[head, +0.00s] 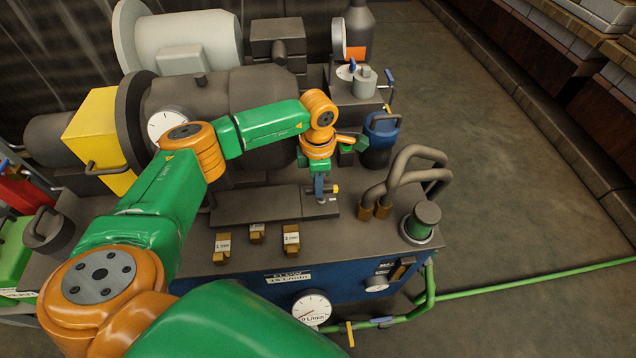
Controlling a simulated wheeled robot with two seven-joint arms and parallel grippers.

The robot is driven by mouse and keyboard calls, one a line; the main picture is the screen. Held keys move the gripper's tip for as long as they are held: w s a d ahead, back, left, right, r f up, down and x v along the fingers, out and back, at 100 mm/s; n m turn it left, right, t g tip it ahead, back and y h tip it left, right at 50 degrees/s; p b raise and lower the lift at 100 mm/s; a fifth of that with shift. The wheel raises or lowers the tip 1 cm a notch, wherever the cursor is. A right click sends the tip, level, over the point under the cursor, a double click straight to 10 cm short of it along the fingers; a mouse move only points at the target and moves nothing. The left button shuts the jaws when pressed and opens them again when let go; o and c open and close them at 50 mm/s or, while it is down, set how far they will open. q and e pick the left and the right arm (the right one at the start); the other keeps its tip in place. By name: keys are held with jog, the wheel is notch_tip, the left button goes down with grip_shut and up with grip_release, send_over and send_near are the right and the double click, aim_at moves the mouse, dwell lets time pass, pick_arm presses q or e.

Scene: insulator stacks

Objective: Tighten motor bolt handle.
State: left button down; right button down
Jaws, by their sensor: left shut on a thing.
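The motor (225,88) is a dark grey cylinder on the machine base, partly covered by my arm. My left arm, green and orange, reaches over the motor and points down at its right end. My left gripper (321,192) is shut on a small handle, which I take to be the motor bolt handle, above the grey plate (262,207) at the motor's foot. The jaws hide most of the handle, and its exact angle is too small to tell. My right gripper is not in view.
Small yellow labelled valves (291,239) and a flow gauge (311,308) are at the front. Open floor lies to the right.

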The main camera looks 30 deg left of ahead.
pick_arm(q)
jog(key=c, duration=0.9)
grip_release()
notch_tip(320, 180, up, 7)
jog(key=shift+r+p, duration=0.1)
jog(key=shift+p, duration=0.2)
